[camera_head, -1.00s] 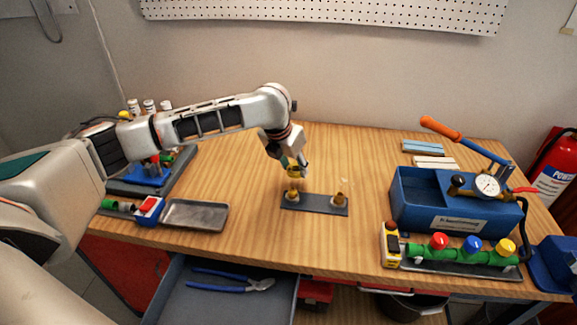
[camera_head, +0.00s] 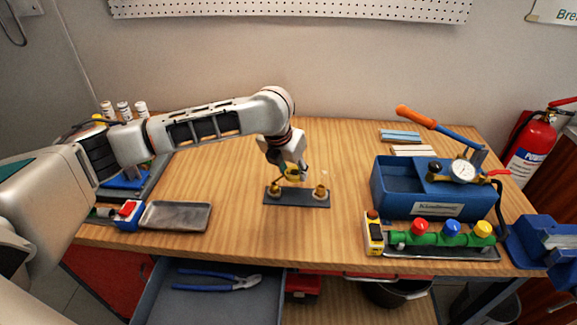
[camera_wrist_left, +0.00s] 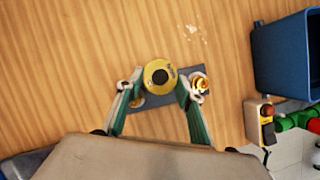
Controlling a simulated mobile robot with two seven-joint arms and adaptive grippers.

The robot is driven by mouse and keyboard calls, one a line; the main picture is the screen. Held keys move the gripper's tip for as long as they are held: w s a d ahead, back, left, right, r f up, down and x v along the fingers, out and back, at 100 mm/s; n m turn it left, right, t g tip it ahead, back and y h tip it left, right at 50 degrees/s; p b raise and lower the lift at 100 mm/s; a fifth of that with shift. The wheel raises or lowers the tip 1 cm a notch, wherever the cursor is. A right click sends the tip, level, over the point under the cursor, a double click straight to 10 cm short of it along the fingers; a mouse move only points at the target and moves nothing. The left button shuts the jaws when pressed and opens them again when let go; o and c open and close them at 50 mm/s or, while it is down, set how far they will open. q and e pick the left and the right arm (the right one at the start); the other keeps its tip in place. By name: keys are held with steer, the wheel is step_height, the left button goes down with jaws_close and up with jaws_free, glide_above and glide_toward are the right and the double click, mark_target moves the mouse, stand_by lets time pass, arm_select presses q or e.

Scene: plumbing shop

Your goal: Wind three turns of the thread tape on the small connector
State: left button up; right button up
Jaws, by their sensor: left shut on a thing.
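My left gripper (camera_head: 290,168) is shut on a yellow roll of thread tape (camera_head: 293,175), held above the dark plate (camera_head: 297,199). Two brass connectors stand upright on the plate, a left one (camera_head: 275,190) and a right one (camera_head: 320,191). The roll is up and to the right of the left connector, between the two. In the left wrist view the roll (camera_wrist_left: 158,76) sits between the fingertips, and the right connector (camera_wrist_left: 200,84) shows beside the right finger. The left connector is mostly hidden there. I cannot tell whether any tape is on a connector. My right gripper is out of view.
A blue bin unit (camera_head: 430,190) with an orange-handled lever and gauge stands at right, behind a green manifold (camera_head: 440,240) and a yellow device (camera_head: 373,234). A metal tray (camera_head: 176,216) lies at left. An open drawer (camera_head: 210,300) juts out below. The bench's middle is largely clear.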

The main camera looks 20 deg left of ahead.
arm_select(q)
steer(key=shift+s+d, duration=0.4)
steer(key=shift+s, duration=0.3)
steer(key=shift+s+d, duration=0.35)
steer(key=shift+s, duration=1.85)
steer(key=shift+s+a, duration=0.4)
steer(key=shift+s, duration=0.35)
steer(key=shift+s+a, duration=0.35)
steer(key=shift+s, duration=0.35)
step_height(320, 180, up, 7)
steer(key=s+d, duration=0.1)
steer(key=shift+s+d+r, duration=0.15)
steer(key=shift+d+r, duration=0.05)
